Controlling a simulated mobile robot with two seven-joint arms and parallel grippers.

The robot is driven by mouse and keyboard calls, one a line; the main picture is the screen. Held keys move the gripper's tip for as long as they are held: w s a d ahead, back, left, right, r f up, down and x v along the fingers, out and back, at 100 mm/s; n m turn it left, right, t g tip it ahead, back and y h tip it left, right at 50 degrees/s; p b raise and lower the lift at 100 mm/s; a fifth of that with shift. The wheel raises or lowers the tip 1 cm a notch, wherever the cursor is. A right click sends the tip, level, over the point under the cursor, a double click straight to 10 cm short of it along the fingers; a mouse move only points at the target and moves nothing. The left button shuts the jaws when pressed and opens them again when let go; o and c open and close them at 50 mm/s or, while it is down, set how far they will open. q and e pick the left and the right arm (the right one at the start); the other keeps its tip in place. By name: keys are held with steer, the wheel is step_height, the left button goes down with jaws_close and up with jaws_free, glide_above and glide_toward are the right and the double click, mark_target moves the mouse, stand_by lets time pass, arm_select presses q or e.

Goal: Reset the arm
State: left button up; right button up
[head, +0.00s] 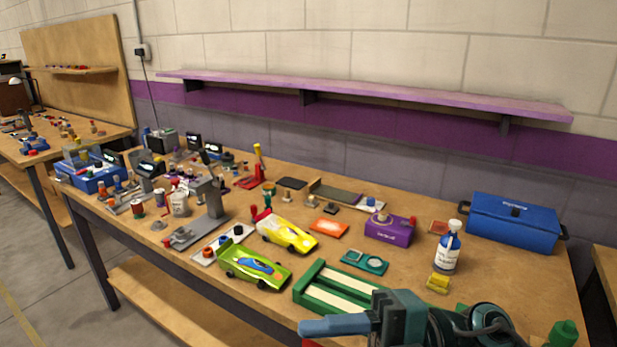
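My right arm comes in at the bottom right, and my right gripper (328,327) points left over the front edge of the workbench (470,290). Its blue-grey fingers overlap in this view, so I cannot tell whether they are open or shut. I see nothing clearly held in it. A green frame with pale slats (335,290) lies just behind the gripper. My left arm and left gripper are not in view.
A green toy car (254,266) and a yellow one (287,236) stand left of the gripper. A white bottle with blue liquid (447,250), a small yellow block (438,283) and a blue toolbox (513,224) are behind my arm. A purple shelf (380,92) hangs above.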

steer(key=w+d+f+m+t+h+p, duration=0.1)
steer(key=w+d+f+m+t+h, duration=0.35)
steer(key=m+t, duration=0.65)
steer(key=w+d+f+m+t+h+p, duration=0.1)
steer(key=w+d+f+m+t+h, duration=0.3)
steer(key=m+t, duration=0.7)
steer(key=s+d+f+m+g+h, duration=0.2)
steer(key=s+f+m+g+h, duration=0.1)
steer(key=f, duration=0.7)
steer(key=s+d+f+m+g+h+p, duration=0.1)
steer(key=s+d+f+m+g+h, duration=0.1)
steer(key=s+f+m+g+h, duration=0.2)
steer(key=s+f+m+g, duration=0.1)
steer(key=s+f, duration=0.2)
steer(key=f, duration=0.3)
steer(key=shift+s+f+m+g, duration=0.2)
steer(key=shift+f+m+g, duration=0.1)
steer(key=shift+f+g, duration=0.1)
